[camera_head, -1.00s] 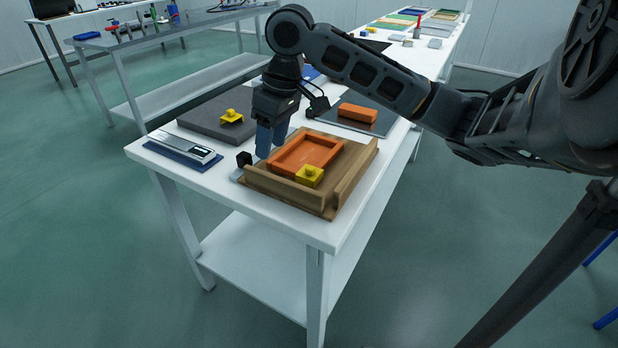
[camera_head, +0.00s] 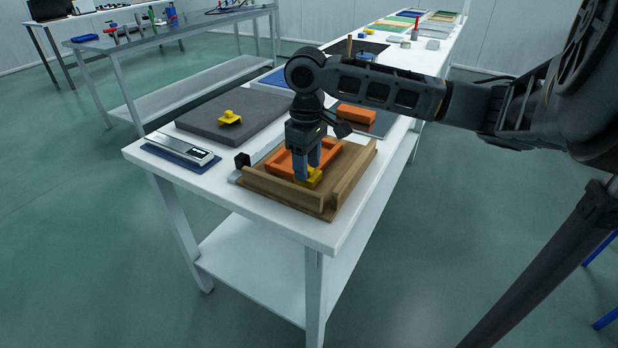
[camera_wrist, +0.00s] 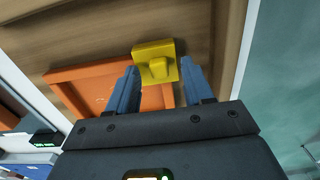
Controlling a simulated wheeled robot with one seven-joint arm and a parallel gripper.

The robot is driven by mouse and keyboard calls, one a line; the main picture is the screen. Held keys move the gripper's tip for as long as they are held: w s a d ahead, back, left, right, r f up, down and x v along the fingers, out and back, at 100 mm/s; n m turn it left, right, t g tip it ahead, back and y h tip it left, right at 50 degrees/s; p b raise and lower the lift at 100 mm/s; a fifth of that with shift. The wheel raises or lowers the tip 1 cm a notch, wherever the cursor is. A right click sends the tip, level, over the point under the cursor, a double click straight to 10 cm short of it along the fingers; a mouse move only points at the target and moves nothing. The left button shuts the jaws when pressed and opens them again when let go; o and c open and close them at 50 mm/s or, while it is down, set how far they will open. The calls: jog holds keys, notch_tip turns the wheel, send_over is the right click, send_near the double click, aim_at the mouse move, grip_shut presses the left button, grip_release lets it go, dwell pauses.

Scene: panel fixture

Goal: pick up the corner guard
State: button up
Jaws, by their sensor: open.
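A yellow corner guard (camera_head: 315,179) with a raised knob sits at the near corner of an orange panel (camera_head: 280,162) in a wooden fixture (camera_head: 290,196). It also shows in the wrist view (camera_wrist: 154,66), at the panel's corner. A similar yellow piece (camera_head: 230,117) lies on a dark grey mat. My gripper (camera_head: 308,174) points down over the corner guard at the panel. In the wrist view my open gripper (camera_wrist: 162,82) has its blue fingers apart, with the knob seen between their tips. I cannot tell whether they touch the guard.
The fixture has raised wooden rails (camera_head: 356,174) on its right side. A scale (camera_head: 183,149) stands at the left edge of the white table (camera_head: 215,180). A small black block (camera_head: 242,160) is by the fixture's left corner.

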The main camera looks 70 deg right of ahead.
jog(key=shift+c, duration=0.4)
grip_shut()
jog(key=shift+r, duration=0.15)
